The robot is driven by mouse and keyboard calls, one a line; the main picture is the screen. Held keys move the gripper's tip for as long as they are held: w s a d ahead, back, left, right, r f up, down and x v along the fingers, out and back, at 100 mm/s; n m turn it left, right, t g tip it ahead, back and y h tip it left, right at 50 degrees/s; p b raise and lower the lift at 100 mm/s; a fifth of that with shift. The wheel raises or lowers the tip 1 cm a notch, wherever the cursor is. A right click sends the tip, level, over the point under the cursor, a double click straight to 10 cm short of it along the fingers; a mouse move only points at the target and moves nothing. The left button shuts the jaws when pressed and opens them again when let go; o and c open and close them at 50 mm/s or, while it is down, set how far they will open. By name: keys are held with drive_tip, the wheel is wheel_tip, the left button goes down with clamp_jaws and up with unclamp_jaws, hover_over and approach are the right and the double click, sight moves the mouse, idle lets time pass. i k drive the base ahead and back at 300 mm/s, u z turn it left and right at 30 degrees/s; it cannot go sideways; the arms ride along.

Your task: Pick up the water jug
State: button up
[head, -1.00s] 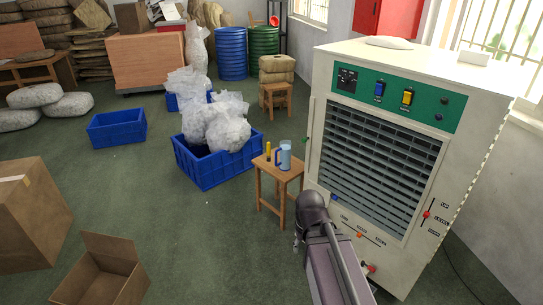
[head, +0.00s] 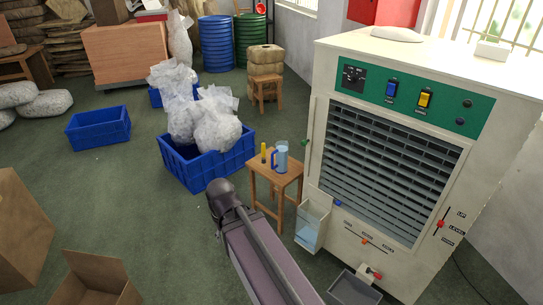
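The water jug (head: 282,157) is a clear jug with a blue handle on its left side and bluish water inside. It stands upright on a small wooden stool (head: 288,178) left of the big cream machine. My arm reaches up from the bottom of the head view, and its dark joint is in front and to the left of the stool, apart from the jug. My gripper does not show; the arm's far end is hidden behind that joint or too small to make out. Nothing covers the jug.
A yellow item (head: 263,152) stands close left of the jug. The cream machine (head: 326,180), with a clear water tank (head: 311,226) on its front, is right of the stool. A blue crate (head: 205,172) with plastic bags is behind left. Open floor (head: 150,215) lies left.

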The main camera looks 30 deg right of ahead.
sight(281, 152)
drive_tip(key=z, duration=0.05)
drive_tip(key=i, duration=0.8)
drive_tip(key=z, duration=0.55)
drive_tip(key=i, duration=0.6)
drive_tip(key=z, duration=0.4)
